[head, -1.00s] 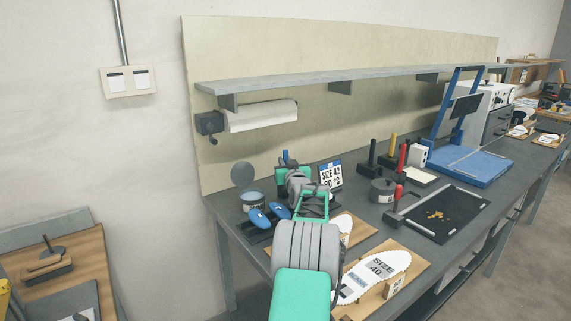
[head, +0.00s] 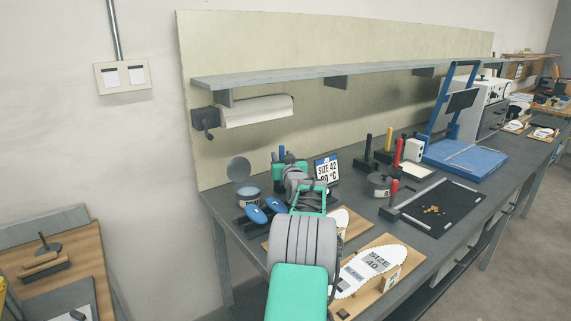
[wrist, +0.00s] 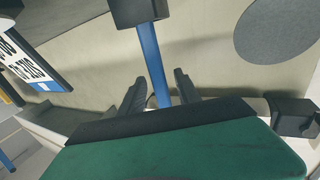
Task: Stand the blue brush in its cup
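The blue brush shows as a straight blue handle (wrist: 151,58) in the wrist view, between my two dark fingers. Its end meets a dark block (wrist: 139,10) at the top edge of that view; I cannot tell whether this is the brush head or its cup. My gripper (wrist: 160,88) looks open, with a narrow gap on each side of the handle. In the head view, the blue handle tip (head: 282,152) rises above my gripper (head: 282,160) at the bench's far left. My wrist hides the rest of the brush there.
A size and temperature sign (head: 326,170) stands right of my gripper. A size 40 insole board (head: 385,259) is in front. A shelf (head: 300,77) and paper roll (head: 256,111) hang behind.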

